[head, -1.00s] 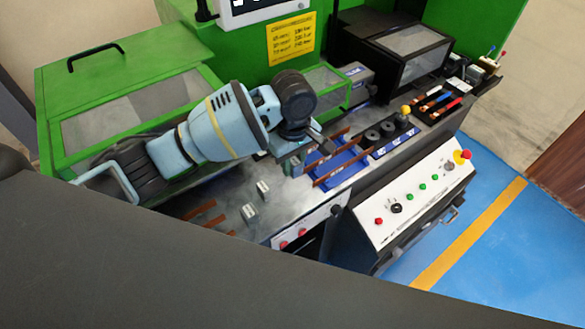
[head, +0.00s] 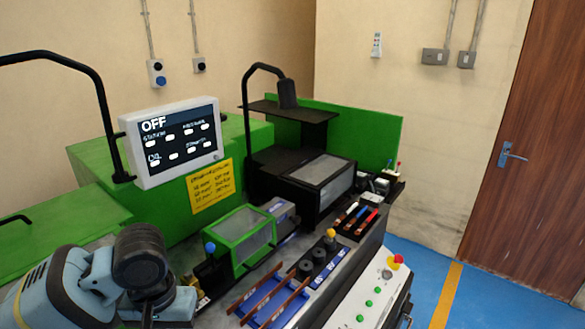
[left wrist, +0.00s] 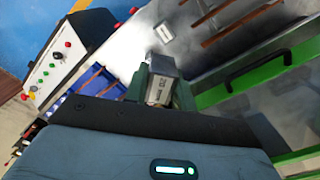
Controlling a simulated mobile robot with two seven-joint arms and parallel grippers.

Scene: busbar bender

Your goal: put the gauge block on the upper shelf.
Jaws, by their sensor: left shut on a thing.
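The gauge block (left wrist: 160,88), a small silver-grey block with dark markings, is between the fingers of my left gripper (left wrist: 160,93) in the left wrist view. The gripper is shut on it, above the metal worktop. In the head view my left arm comes in at the lower left; its fingertips and the block are not visible there. A flat black shelf (head: 290,110) stands raised behind the black box with a window, against the green panel. Its visible top is bare apart from the black lamp head in front of it. My right gripper is in neither view.
A monitor (head: 172,142) reading OFF stands near my left arm. A green windowed guard (head: 240,240) and a black windowed box (head: 318,180) stand before the shelf. A black curved lamp (head: 287,93) hangs by it. Another small block (left wrist: 165,31) lies on the worktop.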

